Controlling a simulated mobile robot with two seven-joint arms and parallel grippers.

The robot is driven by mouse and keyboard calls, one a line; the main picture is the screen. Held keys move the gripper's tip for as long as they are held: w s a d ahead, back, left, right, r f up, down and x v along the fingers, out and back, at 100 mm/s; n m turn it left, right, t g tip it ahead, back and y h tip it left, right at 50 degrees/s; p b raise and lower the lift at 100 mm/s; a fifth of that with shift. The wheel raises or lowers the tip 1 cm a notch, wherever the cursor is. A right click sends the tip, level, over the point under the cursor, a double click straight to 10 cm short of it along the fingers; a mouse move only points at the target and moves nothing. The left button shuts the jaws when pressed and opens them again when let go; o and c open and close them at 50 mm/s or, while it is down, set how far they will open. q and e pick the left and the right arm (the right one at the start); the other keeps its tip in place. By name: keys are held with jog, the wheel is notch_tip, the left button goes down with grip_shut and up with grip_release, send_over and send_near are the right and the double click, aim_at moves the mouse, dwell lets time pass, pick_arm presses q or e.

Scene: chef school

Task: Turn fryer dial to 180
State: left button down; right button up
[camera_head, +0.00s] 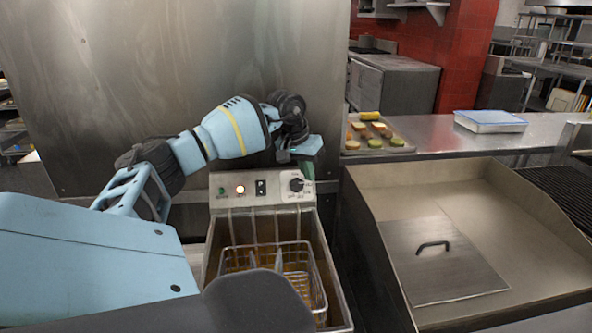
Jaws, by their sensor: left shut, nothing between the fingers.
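The fryer (228,219) stands in front of me with a wire basket (262,254) inside its tank. Its control panel faces me, with a green light, an orange-lit light, a black switch and a black dial (296,184) at the right end. The dial's markings are too small to read. My left gripper (308,170) is shut and empty, pointing down right at the dial from above and behind. I cannot tell whether its fingertips touch the dial. My right gripper is not in view.
A griddle with a handled metal plate (440,262) lies right of the fryer. Behind it, a steel counter (446,131) holds a food tray (378,148) and a blue-lidded container (490,121). A tall steel panel (150,80) stands close behind the fryer.

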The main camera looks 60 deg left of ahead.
aim_at(299, 182)
pick_arm(q)
jog(key=shift+r+p, duration=0.3)
jog(key=shift+r, duration=0.4)
jog(key=c, duration=2.1)
grip_release()
jog(key=v, duration=0.8)
